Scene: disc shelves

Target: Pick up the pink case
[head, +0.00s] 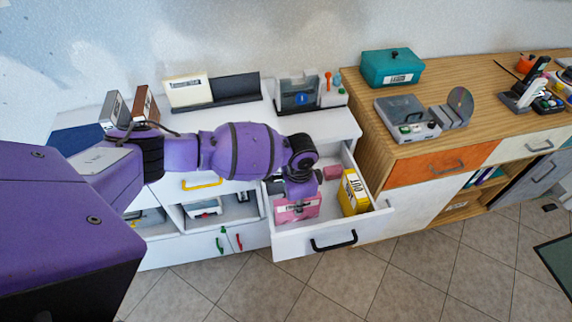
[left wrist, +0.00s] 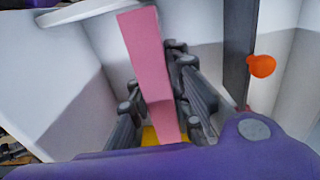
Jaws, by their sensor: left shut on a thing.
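The pink case (head: 297,210) is a flat box with a pale label, in the open white drawer (head: 330,245) in the head view. My left gripper (head: 302,188) reaches down to it from above and partly hides its top. In the left wrist view the pink case (left wrist: 147,65) stands edge-on between the dark fingers of my left gripper (left wrist: 160,108), which is shut on it. I cannot tell whether the case touches the drawer floor. My right gripper is not in view.
The drawer walls are close around the gripper. A wooden cabinet (head: 440,150) stands to the right, bearing a teal box (head: 392,68). Tiled floor lies in front.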

